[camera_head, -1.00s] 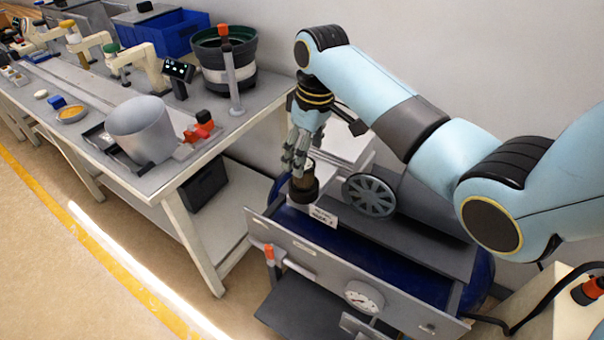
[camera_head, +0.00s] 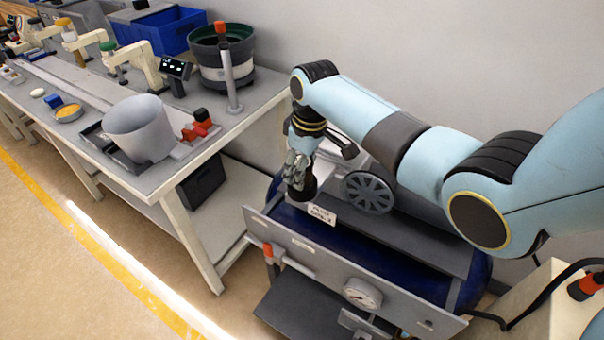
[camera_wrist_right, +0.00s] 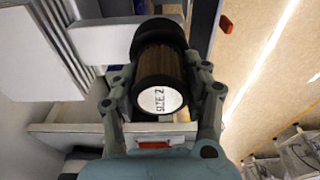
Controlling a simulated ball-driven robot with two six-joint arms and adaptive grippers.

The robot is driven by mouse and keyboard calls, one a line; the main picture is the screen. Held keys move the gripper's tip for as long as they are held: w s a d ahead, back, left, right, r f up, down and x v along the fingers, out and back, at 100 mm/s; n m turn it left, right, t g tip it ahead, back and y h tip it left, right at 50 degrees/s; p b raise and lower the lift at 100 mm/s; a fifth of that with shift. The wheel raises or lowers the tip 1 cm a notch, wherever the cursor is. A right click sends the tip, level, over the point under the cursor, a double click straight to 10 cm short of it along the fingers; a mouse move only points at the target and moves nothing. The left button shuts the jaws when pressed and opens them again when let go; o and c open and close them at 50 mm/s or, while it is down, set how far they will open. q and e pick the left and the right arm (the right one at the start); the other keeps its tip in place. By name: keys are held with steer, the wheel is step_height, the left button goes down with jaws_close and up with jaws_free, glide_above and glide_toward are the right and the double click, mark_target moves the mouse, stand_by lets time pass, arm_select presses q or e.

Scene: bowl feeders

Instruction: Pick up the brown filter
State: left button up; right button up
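The brown filter (camera_wrist_right: 158,60) is a short cylinder with brown pleated sides and a white "SIZE Z" label on its near end. In the wrist view it stands between the two fingers of my right gripper (camera_wrist_right: 161,75). The fingers lie close along both sides; whether they press on it cannot be told. Its far end meets a black round part (camera_wrist_right: 160,33). In the head view my right gripper (camera_head: 299,178) points down over it and hides its brown sides. A dark round part (camera_head: 304,192) shows below the fingers. My left gripper is in neither current view.
The filter stands on a grey-and-blue machine with a gauge (camera_head: 362,294), a slotted wheel (camera_head: 368,193) and a small label plate (camera_head: 322,215). A workbench on the left holds a grey cylinder (camera_head: 140,130), a bowl feeder (camera_head: 222,62) and a blue crate (camera_head: 160,30).

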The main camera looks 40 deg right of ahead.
steer(key=c, duration=0.6)
steer(key=shift+c, duration=0.2)
